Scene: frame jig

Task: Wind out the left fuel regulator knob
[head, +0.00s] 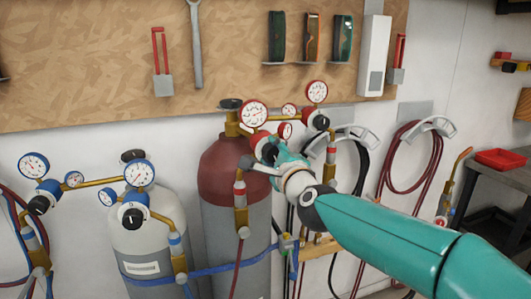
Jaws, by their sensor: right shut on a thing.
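The left fuel regulator (254,114), with red-rimmed gauges and brass fittings, sits on top of the maroon-shouldered cylinder (221,172). My right arm comes in from the right. My right gripper (268,152) is at the front of this regulator, shut on its knob. A second red-gauge regulator (317,93), with a black knob (321,122), stands just behind to the right. My left gripper is not in view.
Blue-gauge regulators (139,174) stand at the left, one on a grey-white cylinder (150,248). A blue strap (205,272) crosses the cylinders. Hoses hang on wall hooks (430,127) to the right. A dark bench with a red tray (500,158) stands at the far right.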

